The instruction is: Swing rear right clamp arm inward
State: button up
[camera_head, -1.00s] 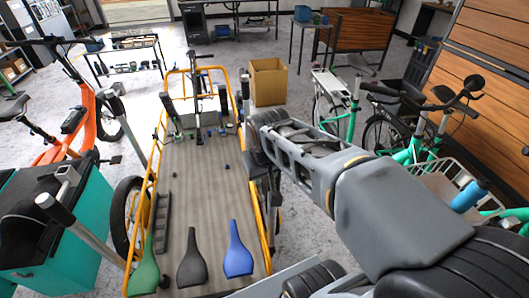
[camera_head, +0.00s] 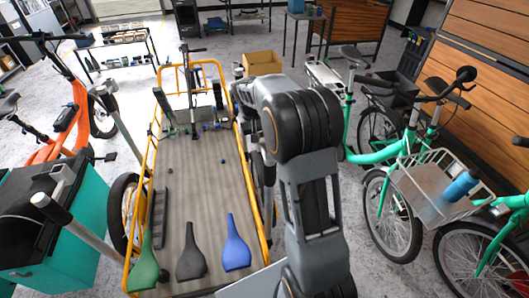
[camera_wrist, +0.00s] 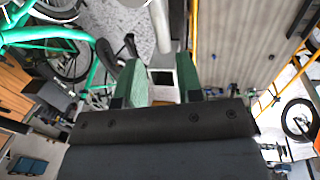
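A grey clamp arm (camera_wrist: 160,25) beside the yellow rail (camera_wrist: 195,20) shows in the wrist view, just beyond my fingertips; I cannot tell whether it is the rear right one. My gripper (camera_wrist: 161,72) is open, its two green fingers apart, with no clamp arm clearly held between them. Two grey clamp arms, one farther (camera_head: 118,120) and one nearer (camera_head: 80,235), stand at the left of the cargo bed (camera_head: 205,165).
Green (camera_head: 143,265), black (camera_head: 190,255) and blue (camera_head: 236,245) saddles lie on the bed's near end. Green bikes (camera_head: 395,150) and a wire basket (camera_head: 425,190) stand at right. A cardboard box (camera_head: 262,62) is behind my arm. A teal cabinet (camera_head: 80,250) stands at left.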

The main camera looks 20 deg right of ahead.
aim_at(265, 153)
jog(key=f, duration=0.3)
jog(key=d+f, duration=0.1)
jog(key=f, duration=0.4)
jog(key=shift+s+d+f, duration=0.15)
jog(key=shift+d+f, duration=0.15)
jog(key=shift+d, duration=0.05)
jog(key=shift+c, duration=0.2)
grip_shut()
